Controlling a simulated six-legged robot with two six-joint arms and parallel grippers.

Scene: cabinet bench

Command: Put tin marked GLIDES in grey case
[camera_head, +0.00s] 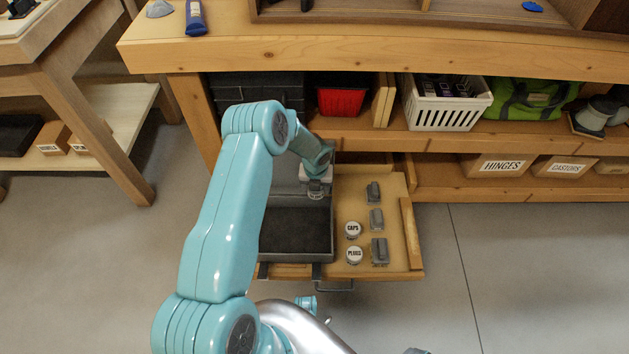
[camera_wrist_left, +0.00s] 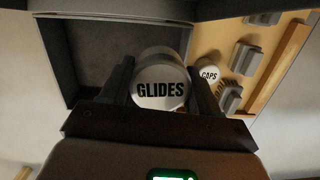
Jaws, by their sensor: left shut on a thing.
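The tin marked GLIDES (camera_wrist_left: 160,88) is a round tin with a white lid, held between the two fingers of my left gripper (camera_wrist_left: 160,100) in the left wrist view. In the head view my left gripper (camera_head: 316,188) is over the back right part of the open grey case (camera_head: 333,240), and the tin shows only as a small pale piece under it. The case has a dark lined inside; its bare floor (camera_wrist_left: 95,45) also shows in the left wrist view, beyond the tin. My right gripper is not in clear view.
The case sits in a pulled-out wooden drawer (camera_head: 408,262). To its right stand the CAPS tin (camera_head: 353,230), the PLUGS tin (camera_head: 355,254) and several grey blocks (camera_head: 376,219). The bench top (camera_head: 400,60) overhangs behind, above a shelf with a white basket (camera_head: 445,117) and a red bin (camera_head: 341,102).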

